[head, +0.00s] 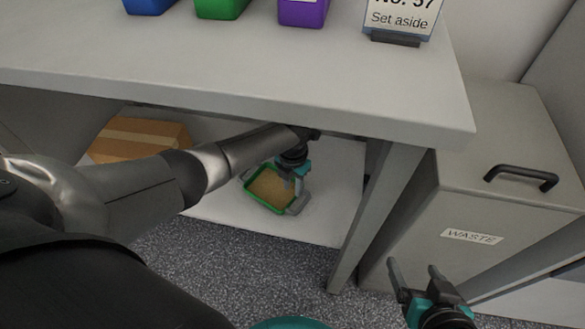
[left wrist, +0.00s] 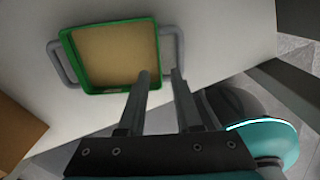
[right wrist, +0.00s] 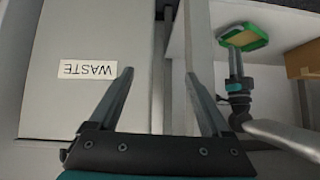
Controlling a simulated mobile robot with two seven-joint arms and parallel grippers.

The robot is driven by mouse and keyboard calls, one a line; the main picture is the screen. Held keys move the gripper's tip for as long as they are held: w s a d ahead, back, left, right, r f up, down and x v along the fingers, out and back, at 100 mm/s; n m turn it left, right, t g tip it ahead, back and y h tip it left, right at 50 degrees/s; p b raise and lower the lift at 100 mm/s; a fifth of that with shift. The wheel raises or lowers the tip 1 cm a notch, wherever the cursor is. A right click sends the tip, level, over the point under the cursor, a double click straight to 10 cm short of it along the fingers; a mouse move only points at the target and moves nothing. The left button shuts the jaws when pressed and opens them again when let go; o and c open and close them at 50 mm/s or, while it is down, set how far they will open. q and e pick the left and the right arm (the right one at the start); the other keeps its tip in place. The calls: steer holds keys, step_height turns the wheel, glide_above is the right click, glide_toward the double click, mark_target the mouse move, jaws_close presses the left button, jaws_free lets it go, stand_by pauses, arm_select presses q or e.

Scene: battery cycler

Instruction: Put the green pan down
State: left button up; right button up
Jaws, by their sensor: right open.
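The green pan (head: 268,189) is a shallow green-rimmed tray with a tan inside and grey side handles. It is over the white lower shelf (head: 325,205) under the bench; I cannot tell whether it touches the shelf. My left gripper (head: 297,185) reaches under the bench top and is shut on the pan's right side by its handle. In the left wrist view the fingers straddle the near right side of the pan (left wrist: 110,55). The pan also shows in the right wrist view (right wrist: 243,37). My right gripper (head: 420,275) is open and empty before the waste cabinet.
A cardboard box (head: 138,139) sits left of the pan on the lower shelf. The bench top (head: 230,70) overhangs, with a bench leg (head: 365,215) to the right. The waste cabinet (head: 500,200) stands right. Shelf room shows right of the pan.

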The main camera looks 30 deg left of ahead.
arm_select(q)
steer(key=shift+r, duration=0.6)
steer(key=shift+r+p, duration=1.75)
steer(key=shift+r, duration=0.65)
steer(key=s+d+n+t+h, duration=0.2)
steer(key=s+d+n, duration=0.8)
steer(key=d+n, duration=0.3)
steer(key=s+a+r+n+t, duration=0.1)
steer(key=s+a+r+n, duration=0.2)
steer(key=n, duration=0.8)
steer(key=s+a+r+n+t+y, duration=0.1)
steer(key=s+a+r+n, duration=0.3)
steer(key=s+n, duration=0.3)
steer(key=n, duration=0.4)
steer(key=shift+a+r+n+y, duration=0.25)
steer(key=shift+a+n+y, duration=0.05)
steer(key=shift+n, duration=0.1)
arm_select(e)
steer(key=s+d+f+g+h, duration=0.1)
steer(key=s+d+g+h, duration=0.1)
steer(key=s+d+g, duration=0.2)
steer(key=shift+s+d+f+m+g, duration=0.2)
steer(key=shift+d+f+m+g, duration=0.15)
steer(key=shift+d, duration=0.35)
steer(key=shift+a, duration=0.1)
